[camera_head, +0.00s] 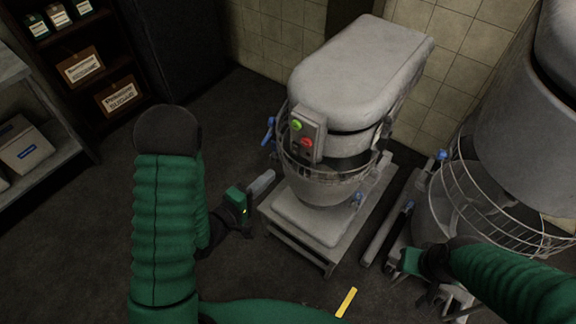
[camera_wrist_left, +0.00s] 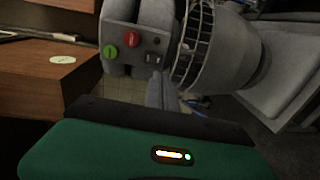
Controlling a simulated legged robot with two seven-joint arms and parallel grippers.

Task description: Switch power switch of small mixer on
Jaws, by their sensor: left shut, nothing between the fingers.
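The small mixer (camera_head: 350,75) stands in the middle of the head view, grey with a wire-guarded bowl. Its control box (camera_head: 307,134) carries a green button (camera_head: 297,125) and a red button (camera_head: 306,143). In the left wrist view the box (camera_wrist_left: 136,48) also shows small dark switch-like parts (camera_wrist_left: 152,57); I cannot tell the power switch's position. My left gripper (camera_head: 264,182) is shut and empty, left of the mixer's base and below the box. Its fingers (camera_wrist_left: 161,88) appear just below the box in the wrist view. My right gripper (camera_head: 408,262) is at the lower right; its fingers are unclear.
The mixer stands on a low grey stand (camera_head: 298,243). A larger mixer (camera_head: 520,120) with a wire guard is at right. Dark shelves with labelled boxes (camera_head: 118,95) are at back left, and a rack with boxes (camera_head: 28,150) at left. Dark floor is free left of the mixer.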

